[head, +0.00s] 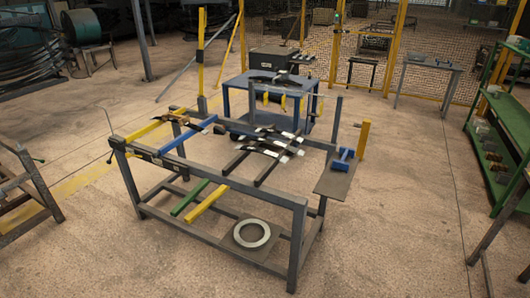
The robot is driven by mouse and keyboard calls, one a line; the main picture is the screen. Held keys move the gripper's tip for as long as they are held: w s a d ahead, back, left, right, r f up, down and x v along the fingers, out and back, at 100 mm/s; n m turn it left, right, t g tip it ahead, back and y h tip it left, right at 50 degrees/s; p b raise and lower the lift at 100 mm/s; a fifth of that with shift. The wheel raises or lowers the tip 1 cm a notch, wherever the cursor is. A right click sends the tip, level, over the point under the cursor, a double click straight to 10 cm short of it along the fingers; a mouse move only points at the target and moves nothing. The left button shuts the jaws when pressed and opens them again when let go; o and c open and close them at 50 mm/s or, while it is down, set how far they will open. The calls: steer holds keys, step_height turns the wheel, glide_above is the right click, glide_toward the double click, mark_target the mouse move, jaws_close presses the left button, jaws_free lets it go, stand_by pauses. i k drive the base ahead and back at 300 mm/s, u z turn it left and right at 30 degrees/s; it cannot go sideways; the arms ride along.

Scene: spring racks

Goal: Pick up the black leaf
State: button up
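Several curved dark leaves with bright, pale ends (264,149) lie across two dark bars on the right part of the grey steel rack (225,187). Another dark leaf (192,126) lies at the rack's left, across a yellow bar (150,131) and a blue bar (186,137). More dark curved pieces (268,79) lie on the blue table (240,87) behind. I cannot tell which single leaf is the black one. My gripper is not in view.
A flat ring (251,234) lies on the rack's lower plate. A side plate holds a blue part (345,155). A green shelf (501,145) stands at right and a dark frame (25,190) at left. Open floor surrounds the rack. Yellow posts and mesh fence stand behind.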

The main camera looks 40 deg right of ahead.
mark_target(283, 159)
steer(key=u, duration=0.05)
steer(key=i, duration=1)
steer(key=z, duration=0.05)
